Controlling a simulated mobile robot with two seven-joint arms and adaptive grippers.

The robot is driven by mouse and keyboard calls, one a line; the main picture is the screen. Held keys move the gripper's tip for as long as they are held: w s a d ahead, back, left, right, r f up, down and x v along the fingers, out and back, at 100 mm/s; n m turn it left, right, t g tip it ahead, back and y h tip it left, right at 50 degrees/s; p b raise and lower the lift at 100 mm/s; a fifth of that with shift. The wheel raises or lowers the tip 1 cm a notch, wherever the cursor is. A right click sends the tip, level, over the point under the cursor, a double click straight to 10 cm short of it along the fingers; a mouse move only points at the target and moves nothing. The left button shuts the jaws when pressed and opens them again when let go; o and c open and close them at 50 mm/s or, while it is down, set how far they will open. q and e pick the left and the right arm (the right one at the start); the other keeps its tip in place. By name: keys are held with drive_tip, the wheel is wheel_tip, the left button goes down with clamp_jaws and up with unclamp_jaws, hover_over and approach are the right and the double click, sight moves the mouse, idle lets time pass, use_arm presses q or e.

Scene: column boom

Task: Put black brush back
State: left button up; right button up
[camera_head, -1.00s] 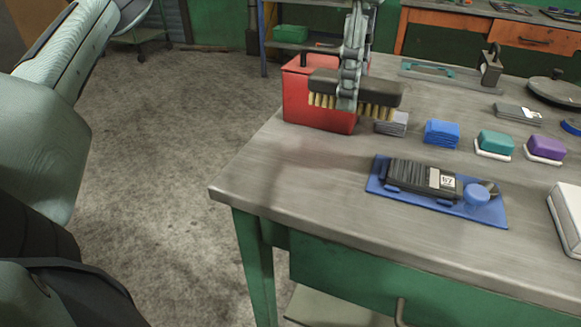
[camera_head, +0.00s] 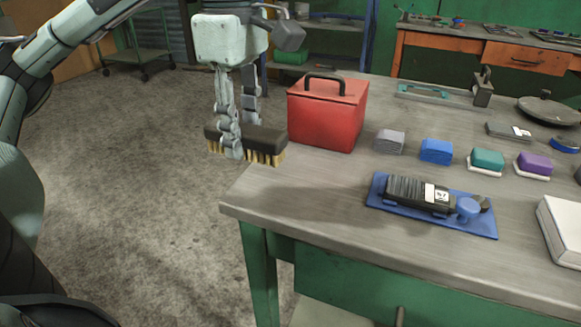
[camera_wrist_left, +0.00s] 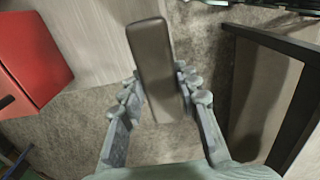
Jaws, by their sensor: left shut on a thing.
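The black brush (camera_head: 260,139) has a dark back and pale tan bristles facing down. My left gripper (camera_head: 240,145) is shut on it near its middle and holds it in the air by the left edge of the workbench, left of the red box. In the left wrist view the brush (camera_wrist_left: 157,65) shows as a dark rounded block between the two fingers of my left gripper (camera_wrist_left: 157,95). The floor shows behind it there, with the bench top beside it. My right gripper is not in view.
A red box (camera_head: 328,112) with a black handle stands on the grey workbench (camera_head: 300,185). Folded cloths and sponges form a row to its right. A blue tray (camera_head: 480,222) holds a black tool and a blue knob. Bare bench top lies in front of the red box.

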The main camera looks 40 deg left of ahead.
use_arm(q)
drive_tip(key=b, duration=0.1)
hover_over(291, 185)
drive_tip(key=f, duration=0.4)
drive_tip(key=shift+s+a+f, duration=0.1)
drive_tip(key=shift+s+a, duration=0.1)
drive_tip(key=shift+s, duration=0.2)
drive_tip(key=shift+w+d+f, duration=0.2)
drive_tip(key=shift+w+f, duration=0.1)
drive_tip(key=shift+w, duration=0.1)
wheel_tip(291, 185, down, 3)
drive_tip(key=shift+f+b, duration=0.1)
drive_tip(key=shift+b, duration=0.2)
drive_tip(key=shift+f, duration=0.3)
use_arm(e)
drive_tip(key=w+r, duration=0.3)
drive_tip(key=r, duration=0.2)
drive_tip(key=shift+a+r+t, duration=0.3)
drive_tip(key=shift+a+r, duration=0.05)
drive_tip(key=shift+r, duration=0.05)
use_arm(q)
drive_tip(key=shift+f, duration=0.1)
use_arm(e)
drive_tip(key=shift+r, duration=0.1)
